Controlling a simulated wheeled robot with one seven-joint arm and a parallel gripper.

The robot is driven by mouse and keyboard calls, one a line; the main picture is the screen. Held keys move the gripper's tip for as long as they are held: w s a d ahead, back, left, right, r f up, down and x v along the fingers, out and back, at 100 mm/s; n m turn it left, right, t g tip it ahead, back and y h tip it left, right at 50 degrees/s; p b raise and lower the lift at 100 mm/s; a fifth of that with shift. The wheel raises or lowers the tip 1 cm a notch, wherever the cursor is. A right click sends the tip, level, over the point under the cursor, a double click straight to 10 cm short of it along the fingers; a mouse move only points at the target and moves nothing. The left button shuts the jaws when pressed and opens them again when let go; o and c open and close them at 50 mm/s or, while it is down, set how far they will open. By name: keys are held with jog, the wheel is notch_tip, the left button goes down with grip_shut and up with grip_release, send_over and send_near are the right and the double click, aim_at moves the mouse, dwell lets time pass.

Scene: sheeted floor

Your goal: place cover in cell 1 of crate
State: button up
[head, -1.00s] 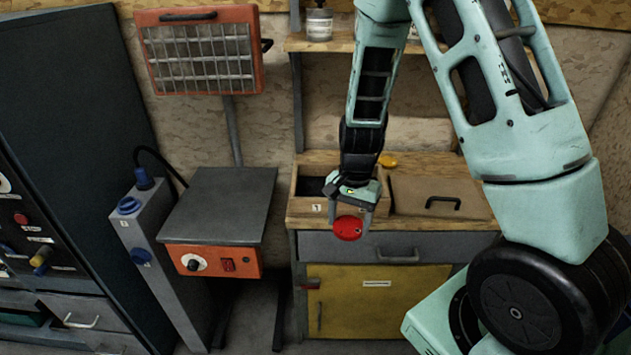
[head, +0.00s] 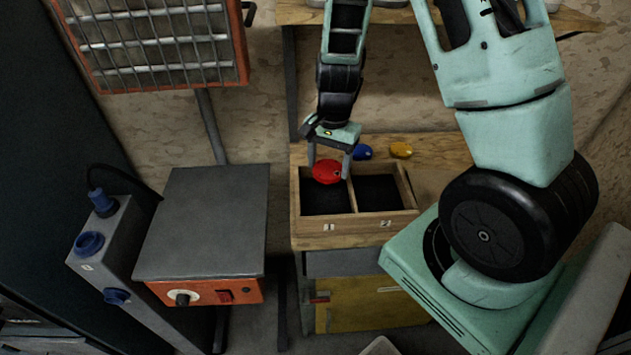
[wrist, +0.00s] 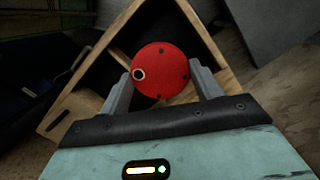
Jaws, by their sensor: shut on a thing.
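The cover is a round red disc (head: 326,172) with small dark holes. My gripper (head: 331,165) is shut on it and holds it over cell 1 of the crate, towards the back of that cell. In the wrist view the red cover (wrist: 160,71) sits between my two grey fingers (wrist: 160,88). The crate (head: 350,223) is a wooden box with two dark-floored cells, labelled 1 on the left and 2 on the right. Both cells look empty. The gap between the cover and the cell floor is hard to judge.
A blue disc (head: 363,152) and a yellow disc (head: 401,150) lie on the wooden worktop behind the crate. A grey-topped stand (head: 205,220) with an orange control box is at left. A caged panel (head: 155,45) stands above it.

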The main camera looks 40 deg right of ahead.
aim_at(325, 200)
jog(key=shift+w+d+f, duration=0.1)
jog(key=shift+w+f, duration=0.1)
jog(key=shift+w, duration=0.1)
jog(key=shift+w+f+p, duration=0.1)
jog(key=shift+f+p, duration=0.4)
jog(key=shift+f, duration=4.3)
jog(key=shift+f, duration=0.2)
jog(key=o, duration=1.2)
jog(key=shift+o, duration=0.2)
jog(key=shift+r, duration=0.15)
